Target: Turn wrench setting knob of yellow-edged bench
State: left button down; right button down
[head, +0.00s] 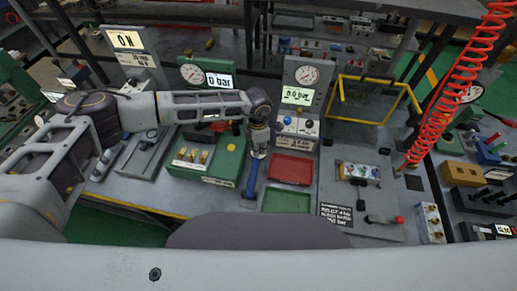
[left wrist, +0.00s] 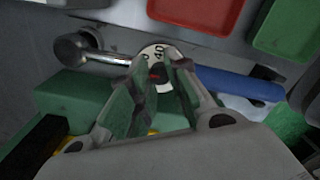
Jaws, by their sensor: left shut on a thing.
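The torque wrench lies on the grey bench with the yellow front edge (head: 140,207). Its blue handle (head: 251,178) points toward me in the head view. My left gripper (head: 259,148) reaches down onto the wrench. In the left wrist view its fingers (left wrist: 157,85) are shut on the setting knob at the dial, partly hiding it. My right gripper is not in view.
A green block with brass fittings (head: 194,157) stands left of the wrench. A red tray (head: 290,170) and a green tray (head: 286,200) lie to its right. Gauge panels (head: 302,85) stand behind. A red coiled hose (head: 440,110) hangs at the right.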

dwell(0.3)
pick_arm(q)
jog(key=c, duration=1.6)
grip_release()
